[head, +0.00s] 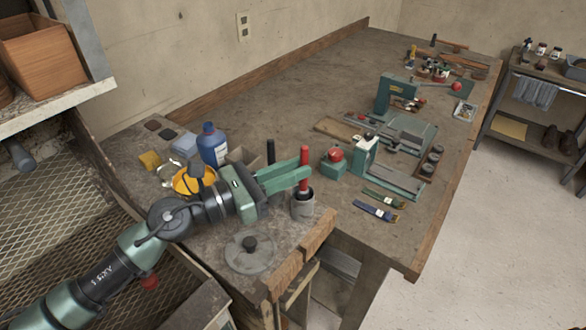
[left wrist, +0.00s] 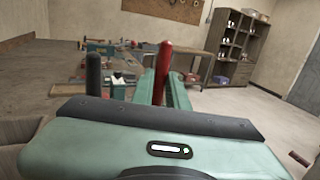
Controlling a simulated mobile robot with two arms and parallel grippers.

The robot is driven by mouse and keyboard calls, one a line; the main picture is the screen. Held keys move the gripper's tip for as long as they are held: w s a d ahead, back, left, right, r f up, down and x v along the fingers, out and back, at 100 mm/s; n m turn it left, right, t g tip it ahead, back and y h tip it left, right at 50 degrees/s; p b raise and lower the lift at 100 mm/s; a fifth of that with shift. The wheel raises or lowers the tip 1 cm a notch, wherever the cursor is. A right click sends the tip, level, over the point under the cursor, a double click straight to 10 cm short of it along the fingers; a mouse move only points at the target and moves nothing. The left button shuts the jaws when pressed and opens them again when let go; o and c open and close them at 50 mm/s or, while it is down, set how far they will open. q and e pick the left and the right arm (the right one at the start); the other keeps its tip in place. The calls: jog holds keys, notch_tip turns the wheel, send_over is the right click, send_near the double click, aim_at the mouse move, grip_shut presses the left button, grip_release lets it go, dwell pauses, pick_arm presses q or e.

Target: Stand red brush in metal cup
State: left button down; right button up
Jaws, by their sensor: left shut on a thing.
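The red brush (head: 304,156) is upright between the green fingers of my left gripper (head: 303,172), which is shut on it. The red handle sticks up above the fingers and also shows in the left wrist view (left wrist: 162,75). The grey metal cup (head: 303,208) stands on the bench near its front corner, directly under the brush. The brush's lower end is at the cup's dark mouth. I cannot tell how deep it reaches or whether it touches the cup. My right gripper is not in view.
A black upright handle (head: 271,151) stands just behind my left gripper. A blue bottle (head: 212,146) and a yellow bowl (head: 183,183) are to the left. A round glassy disc with a black knob (head: 249,243) lies in front. A red-knobbed green block (head: 334,166) is to the right.

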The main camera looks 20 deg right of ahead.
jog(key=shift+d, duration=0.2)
pick_arm(q)
jog(key=c, duration=1.3)
grip_release()
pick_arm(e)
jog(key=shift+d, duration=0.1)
pick_arm(q)
jog(key=b+v, duration=0.3)
jog(key=v, duration=0.4)
jog(key=shift+s+a, duration=0.1)
jog(key=shift+a, duration=0.3)
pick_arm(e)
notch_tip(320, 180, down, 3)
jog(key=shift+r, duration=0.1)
